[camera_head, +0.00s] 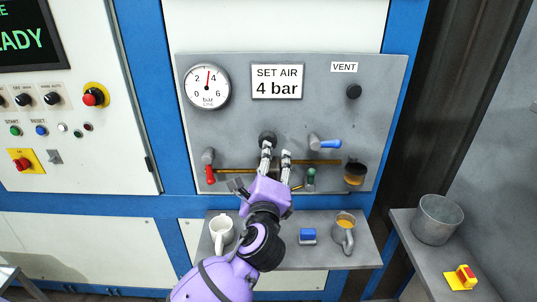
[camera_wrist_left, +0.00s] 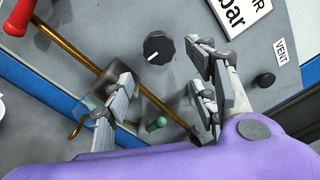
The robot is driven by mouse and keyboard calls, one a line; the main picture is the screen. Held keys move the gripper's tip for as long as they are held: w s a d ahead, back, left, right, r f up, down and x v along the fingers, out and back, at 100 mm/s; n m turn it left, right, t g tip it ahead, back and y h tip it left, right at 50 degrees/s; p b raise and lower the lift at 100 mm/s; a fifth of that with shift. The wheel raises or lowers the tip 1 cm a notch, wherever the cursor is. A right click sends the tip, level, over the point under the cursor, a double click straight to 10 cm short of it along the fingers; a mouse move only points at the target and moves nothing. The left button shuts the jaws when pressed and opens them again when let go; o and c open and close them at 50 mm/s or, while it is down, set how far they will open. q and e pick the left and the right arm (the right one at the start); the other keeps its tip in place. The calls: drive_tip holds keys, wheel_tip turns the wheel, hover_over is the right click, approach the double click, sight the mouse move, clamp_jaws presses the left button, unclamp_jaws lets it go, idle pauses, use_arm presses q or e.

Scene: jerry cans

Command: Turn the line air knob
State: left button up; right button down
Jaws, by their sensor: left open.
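The black line air knob (camera_head: 267,138) sits on the grey panel below the SET AIR 4 bar sign (camera_head: 277,82). It also shows in the left wrist view (camera_wrist_left: 158,47), round with a white pointer mark, beyond my fingers. My left gripper (camera_head: 275,152) is open and empty, its fingertips just below the knob in the head view. In the wrist view the fingers (camera_wrist_left: 165,85) stand apart, and I see no contact with the knob. The gauge (camera_head: 207,86) at the panel's upper left has a red needle pointing a little left of the 4. My right gripper is not in view.
A red-handled valve (camera_head: 209,172), a blue-handled valve (camera_head: 327,143) and a green knob (camera_head: 311,176) surround the brass pipe. A black VENT knob (camera_head: 354,91) is at upper right.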

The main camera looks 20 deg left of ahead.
sight(268, 139)
use_arm(q)
drive_tip(key=w+a+n+t+h, duration=0.1)
drive_tip(key=w+n, duration=0.2)
drive_tip(key=w+n+t+h+b, duration=0.1)
drive_tip(key=w+n+h, duration=0.1)
drive_tip(key=n, duration=0.2)
drive_tip(key=w+a+n+t+h, duration=0.1)
drive_tip(key=w+n, duration=0.2)
drive_tip(key=shift+w+a+r+n, duration=0.25)
drive_tip(key=shift+w+a+n, duration=0.05)
drive_tip(key=shift+a+n, duration=0.1)
drive_tip(key=shift+w+r, duration=0.1)
drive_tip(key=shift+w, duration=0.55)
drive_tip(key=c, duration=1.1)
drive_tip(key=shift+d+f+n+b, duration=0.1)
drive_tip(key=shift+f+n+b, duration=0.3)
drive_tip(key=shift+n+b, duration=0.45)
drive_tip(key=shift+n, duration=0.05)
drive_tip(key=shift+r+t, duration=0.1)
drive_tip(key=shift+t, duration=0.2)
drive_tip(key=shift+r, duration=0.15)
drive_tip(key=o, duration=1.1)
drive_tip(key=shift+d, duration=0.1)
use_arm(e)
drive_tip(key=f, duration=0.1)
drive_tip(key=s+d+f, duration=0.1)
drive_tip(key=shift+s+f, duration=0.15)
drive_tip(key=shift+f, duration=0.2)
